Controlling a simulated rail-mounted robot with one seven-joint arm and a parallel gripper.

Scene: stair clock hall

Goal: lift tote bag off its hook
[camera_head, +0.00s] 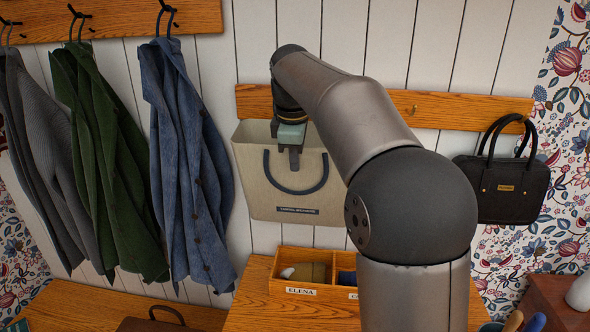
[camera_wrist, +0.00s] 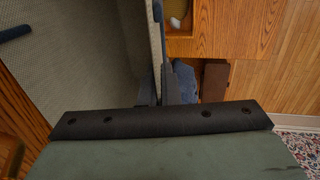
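The beige tote bag (camera_head: 262,180) hangs below the wooden wall rail, with a dark handle looped down over its front and a dark label near the bottom. My gripper (camera_head: 294,158) is at the top front rim of the bag. In the wrist view, the bag's woven wall (camera_wrist: 90,60) runs edge-on between my two dark fingers (camera_wrist: 161,92), which sit close together on it. The fingers appear shut on this wall.
The wooden rail (camera_head: 455,112) carries a black handbag (camera_head: 500,185) at right. Several coats, including a blue one (camera_head: 185,160), hang close at left. Below stands a wooden cubby box (camera_head: 300,291) labelled ELENA on a wooden bench (camera_head: 250,312).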

